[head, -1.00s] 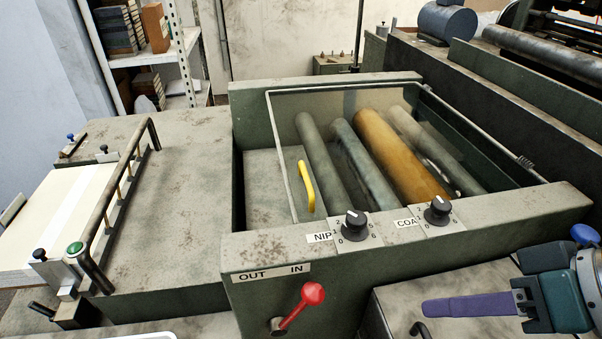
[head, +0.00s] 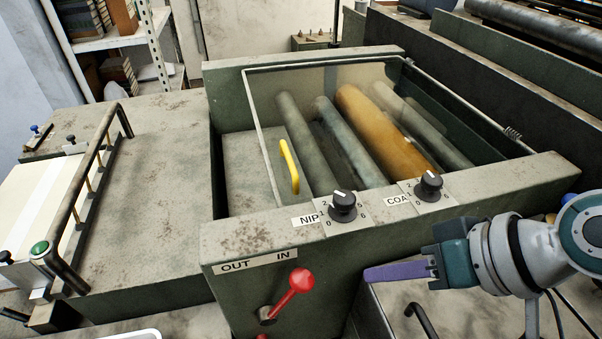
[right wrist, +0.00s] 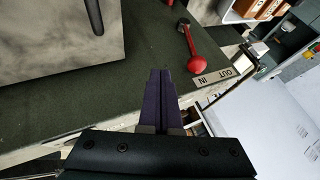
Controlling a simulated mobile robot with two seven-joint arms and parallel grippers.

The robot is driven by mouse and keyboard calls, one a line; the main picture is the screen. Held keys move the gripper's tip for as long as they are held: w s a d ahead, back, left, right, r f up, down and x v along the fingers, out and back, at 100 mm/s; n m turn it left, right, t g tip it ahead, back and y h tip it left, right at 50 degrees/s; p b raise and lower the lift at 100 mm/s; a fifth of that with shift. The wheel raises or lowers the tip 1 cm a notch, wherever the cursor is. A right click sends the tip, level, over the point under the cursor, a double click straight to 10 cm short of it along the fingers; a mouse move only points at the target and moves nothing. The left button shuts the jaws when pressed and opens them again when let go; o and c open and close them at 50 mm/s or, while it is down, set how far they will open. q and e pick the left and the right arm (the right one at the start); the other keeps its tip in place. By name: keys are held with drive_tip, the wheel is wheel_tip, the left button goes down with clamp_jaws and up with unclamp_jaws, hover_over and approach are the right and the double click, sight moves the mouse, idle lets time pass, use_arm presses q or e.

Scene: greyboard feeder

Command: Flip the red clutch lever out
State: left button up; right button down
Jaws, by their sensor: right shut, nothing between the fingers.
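The red clutch lever (head: 291,293) sits on the front face of the green machine, below the OUT/IN label (head: 248,263). Its red ball knob points up and right, on the IN side. The lever also shows in the right wrist view (right wrist: 190,45), above and right of the fingers. My right gripper (head: 368,274) has purple fingers, shut and empty. It is to the right of the knob, apart from it, with its tips pointing left toward it. In the right wrist view my right gripper (right wrist: 160,72) shows closed fingers. My left gripper is not in view.
The NIP dial (head: 342,206) and COA dial (head: 429,186) stand on the machine's front beam above the lever. A clear guard with a yellow handle (head: 289,167) covers the rollers. A dark curved handle (head: 421,319) stands on the lower surface below my right gripper.

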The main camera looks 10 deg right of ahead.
drive_tip(key=w+a+f+p, duration=0.1)
drive_tip(key=w+a+f, duration=0.1)
drive_tip(key=a, duration=0.3)
drive_tip(key=shift+a, duration=0.3)
drive_tip(key=shift+f, duration=0.1)
